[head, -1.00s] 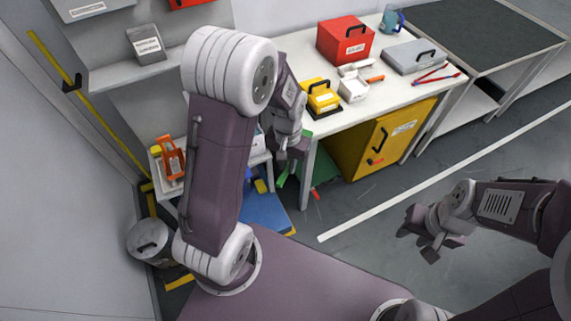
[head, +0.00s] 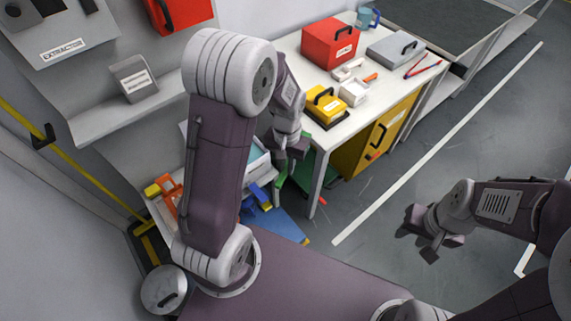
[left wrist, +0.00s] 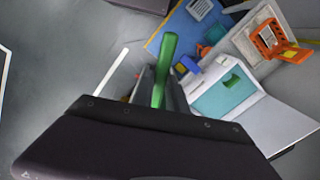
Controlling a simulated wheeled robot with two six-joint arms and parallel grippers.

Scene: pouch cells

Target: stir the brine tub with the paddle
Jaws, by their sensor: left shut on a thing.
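My left gripper (head: 287,150) is shut on a green-handled tool, which I take to be the paddle (head: 281,182). In the left wrist view the paddle (left wrist: 162,68) stands out beyond the gripper body. A white box with a pale teal inside, seemingly the brine tub (left wrist: 205,102), lies right of the paddle in that view, with a green patch inside. In the head view my left arm hides much of this tub (head: 258,163). The paddle is apart from the tub. My right gripper (head: 432,238) is open and empty over the floor.
A white bench (head: 335,128) holds a yellow case (head: 324,105), a red box (head: 331,45) and a grey case (head: 395,47). An orange holder (left wrist: 268,38) is beside the tub. A lidded bin (head: 165,290) stands at lower left. Floor at right is clear.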

